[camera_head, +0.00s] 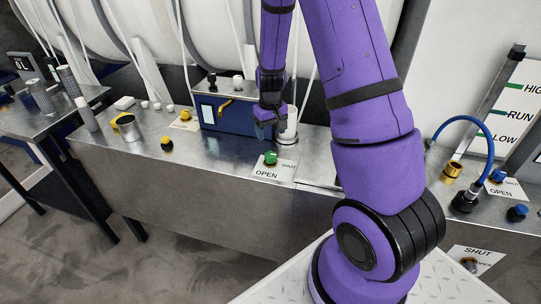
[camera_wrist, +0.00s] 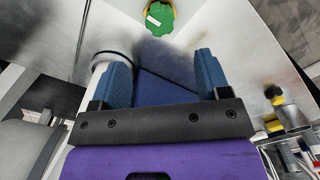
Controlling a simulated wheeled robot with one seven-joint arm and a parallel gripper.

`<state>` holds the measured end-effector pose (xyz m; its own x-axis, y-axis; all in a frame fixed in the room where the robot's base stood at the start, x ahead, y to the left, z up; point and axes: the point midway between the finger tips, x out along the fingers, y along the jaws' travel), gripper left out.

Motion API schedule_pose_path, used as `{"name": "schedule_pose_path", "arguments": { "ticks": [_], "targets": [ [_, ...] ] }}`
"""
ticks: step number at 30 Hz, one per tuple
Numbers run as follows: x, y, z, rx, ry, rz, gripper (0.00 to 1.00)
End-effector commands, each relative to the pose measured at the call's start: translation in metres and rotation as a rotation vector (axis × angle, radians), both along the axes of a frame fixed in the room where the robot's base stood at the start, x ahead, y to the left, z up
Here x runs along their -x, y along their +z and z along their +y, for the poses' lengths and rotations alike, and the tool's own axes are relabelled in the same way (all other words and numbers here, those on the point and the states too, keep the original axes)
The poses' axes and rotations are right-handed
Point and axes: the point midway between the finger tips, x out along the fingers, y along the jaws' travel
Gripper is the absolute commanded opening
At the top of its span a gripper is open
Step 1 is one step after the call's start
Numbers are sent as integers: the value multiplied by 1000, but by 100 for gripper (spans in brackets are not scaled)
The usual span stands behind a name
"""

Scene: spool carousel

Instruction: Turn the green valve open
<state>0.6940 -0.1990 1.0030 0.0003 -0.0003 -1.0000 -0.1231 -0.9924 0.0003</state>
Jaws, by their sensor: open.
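The green valve (camera_head: 270,158) is a small knob on the metal bench top, on a white plate (camera_head: 284,171) marked OPEN and SHUT. In the wrist view the valve (camera_wrist: 160,18) is at the top edge, green with a pale mark and a yellow part around it. Its lower body is hidden. My gripper (camera_head: 266,120) is above and behind the valve in the head view, apart from it. In the wrist view the gripper (camera_wrist: 162,68) has its two blue fingers apart, with nothing held between them.
A blue box (camera_head: 209,113) with a brass lever stands close behind my gripper. A blue valve (camera_head: 498,175) and a blue hose (camera_head: 482,124) are at the right. The bench around the green valve is mostly clear.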

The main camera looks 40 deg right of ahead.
Motion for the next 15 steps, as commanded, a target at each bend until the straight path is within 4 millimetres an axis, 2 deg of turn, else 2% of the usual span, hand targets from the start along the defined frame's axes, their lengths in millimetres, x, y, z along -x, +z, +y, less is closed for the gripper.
{"name": "schedule_pose_path", "arguments": {
  "ticks": [5,15],
  "targets": [
    [1,-21,0,-2,-1,5,70],
    [1,-77,0,0,0,3,70]
  ]
}}
